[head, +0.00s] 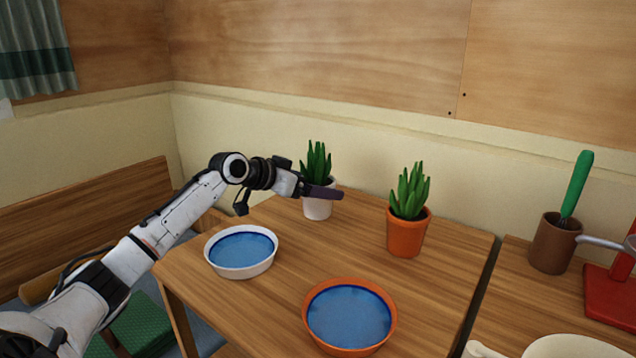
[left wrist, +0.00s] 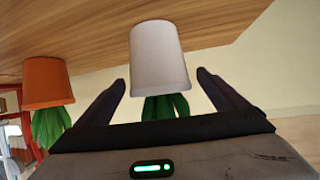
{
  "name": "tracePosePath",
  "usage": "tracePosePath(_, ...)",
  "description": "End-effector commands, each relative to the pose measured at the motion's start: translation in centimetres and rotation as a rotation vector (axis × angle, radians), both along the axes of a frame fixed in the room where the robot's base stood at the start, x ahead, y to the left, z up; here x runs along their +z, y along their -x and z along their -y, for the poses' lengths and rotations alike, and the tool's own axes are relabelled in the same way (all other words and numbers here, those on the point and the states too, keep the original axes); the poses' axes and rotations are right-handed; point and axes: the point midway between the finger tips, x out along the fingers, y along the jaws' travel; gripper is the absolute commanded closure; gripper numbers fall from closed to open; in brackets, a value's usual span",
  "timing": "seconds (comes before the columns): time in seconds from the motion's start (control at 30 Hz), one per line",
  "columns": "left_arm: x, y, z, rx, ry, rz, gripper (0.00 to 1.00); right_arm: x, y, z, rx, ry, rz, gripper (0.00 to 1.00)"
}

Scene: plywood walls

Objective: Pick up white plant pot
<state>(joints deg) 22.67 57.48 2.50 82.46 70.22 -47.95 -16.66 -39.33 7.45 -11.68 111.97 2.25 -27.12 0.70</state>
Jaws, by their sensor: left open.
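The white plant pot (head: 317,207) holds a green spiky plant and stands upright near the back of the wooden table. My left gripper (head: 324,192) is in front of the pot's upper part in the head view and hides some of it. In the left wrist view, which is upside down, the white pot (left wrist: 160,58) shows between the two spread fingers of the left gripper (left wrist: 163,85). The fingers are open, with gaps to the pot on both sides. My right gripper is not in view.
An orange pot (head: 405,238) with a similar plant stands right of the white one. A white bowl (head: 206,250) and an orange bowl (head: 308,330), both blue inside, sit nearer. A brown cup (head: 552,245) stands on the right table. The wall (head: 420,160) is close behind.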

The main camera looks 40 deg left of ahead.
Motion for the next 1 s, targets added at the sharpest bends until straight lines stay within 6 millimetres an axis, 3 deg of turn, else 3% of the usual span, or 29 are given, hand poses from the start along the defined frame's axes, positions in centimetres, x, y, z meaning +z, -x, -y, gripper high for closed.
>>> tracePosePath(0.33,-2.2,-3.9,0.3,0.001,0.005,0.002,0.08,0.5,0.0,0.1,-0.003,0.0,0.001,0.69)
tracePosePath(0.67,-2.7,-4.4,0.4,0.0,0.001,-0.001,0.08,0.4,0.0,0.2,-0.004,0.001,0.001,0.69)
tracePosePath(1.0,-2.6,-4.4,0.4,0.0,0.001,-0.001,0.63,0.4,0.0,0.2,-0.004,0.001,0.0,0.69)
